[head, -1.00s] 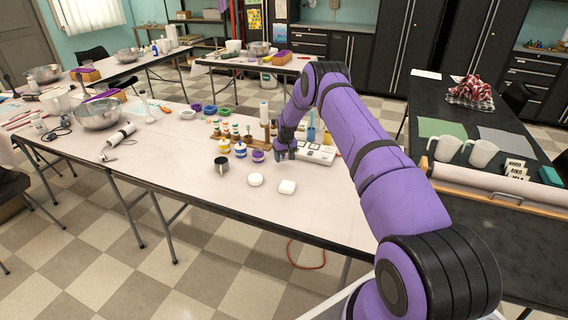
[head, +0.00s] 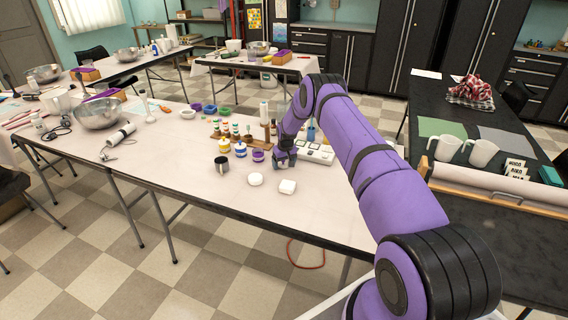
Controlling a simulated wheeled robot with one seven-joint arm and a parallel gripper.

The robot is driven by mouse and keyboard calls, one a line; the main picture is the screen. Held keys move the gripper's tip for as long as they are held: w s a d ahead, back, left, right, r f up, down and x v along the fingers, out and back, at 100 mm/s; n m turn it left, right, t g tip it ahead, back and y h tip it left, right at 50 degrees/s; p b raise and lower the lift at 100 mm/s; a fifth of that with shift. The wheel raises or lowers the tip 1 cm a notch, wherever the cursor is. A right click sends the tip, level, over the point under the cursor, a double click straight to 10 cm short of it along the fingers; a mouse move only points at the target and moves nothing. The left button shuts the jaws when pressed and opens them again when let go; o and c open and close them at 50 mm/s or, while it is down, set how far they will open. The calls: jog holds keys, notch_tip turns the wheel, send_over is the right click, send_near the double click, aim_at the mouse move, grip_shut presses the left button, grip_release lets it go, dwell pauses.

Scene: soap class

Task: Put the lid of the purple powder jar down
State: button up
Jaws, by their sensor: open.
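The small purple jar (head: 258,156) stands on the pale table, just left of my gripper. It is too small to make out whether a lid is on it, and I cannot pick out a separate lid. My gripper (head: 284,163) is open, pointing down close to the table top, right of the jar and in front of the white device. What lies between or under its fingers is too small and dark to tell.
A round white piece (head: 255,179) and a squarish white piece (head: 287,187) lie in front. A white device (head: 316,153) is behind right. The front left table is clear.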

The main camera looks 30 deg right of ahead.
notch_tip(320, 180, up, 12)
jog(key=s, duration=0.2)
notch_tip(320, 180, up, 20)
send_over(286, 167)
jog(key=s+a, duration=0.4)
jog(key=a, duration=0.2)
jog(key=s+a+r+t, duration=0.1)
jog(key=s+a+r, duration=0.3)
jog(key=s+r, duration=0.4)
jog(key=s+a+r+t, duration=0.1)
jog(key=s+a+r, duration=0.4)
jog(key=r, duration=0.4)
jog(key=s+a+r, duration=0.2)
jog(key=s+r, duration=0.2)
jog(key=s, duration=0.5)
jog(key=s+a+r, duration=0.2)
jog(key=s+r, duration=0.2)
jog(key=s, duration=0.5)
jog(key=s+a+f, duration=0.1)
jog(key=s, duration=0.9)
jog(key=s+a+f+n+t, duration=0.1)
jog(key=s+a, duration=0.1)
jog(key=s, duration=0.8)
jog(key=shift+s+f, duration=0.15)
jog(key=shift+s, duration=0.15)
